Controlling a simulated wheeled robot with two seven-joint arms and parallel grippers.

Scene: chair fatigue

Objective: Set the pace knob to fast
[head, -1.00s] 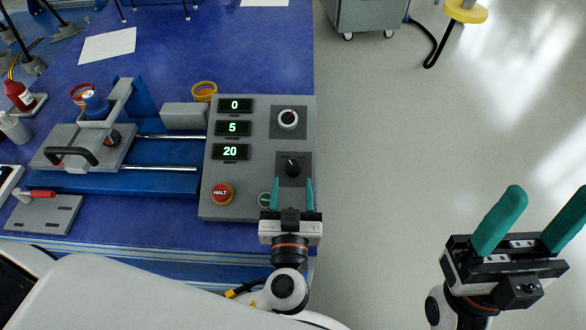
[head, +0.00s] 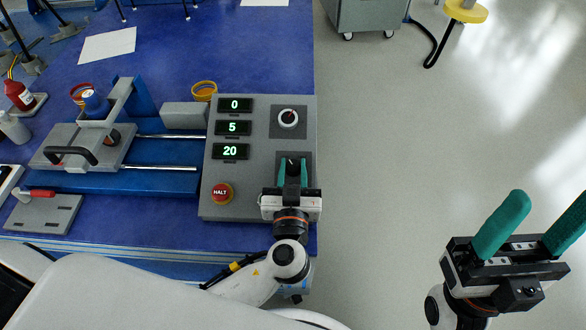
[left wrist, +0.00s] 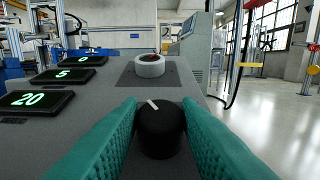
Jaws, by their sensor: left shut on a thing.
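The control panel (head: 235,185) is a grey box on the blue bench, with displays reading 0, 5 and 20. The lower knob is black with a white pointer line and shows between my fingers in the left wrist view (left wrist: 160,128). Its pointer tilts to the upper left there. My left gripper (head: 293,172) is shut on this black knob, with one green finger on each side. The upper knob (head: 288,118) is white-rimmed with a red mark. My right gripper (head: 533,230) is open and empty over the floor at the right. No knob labels are readable.
A red HALT button (head: 222,194) sits on the panel's lower left. The green button beside it is hidden by my left gripper. A sliding carriage (head: 85,148) on rails stands left of the panel.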

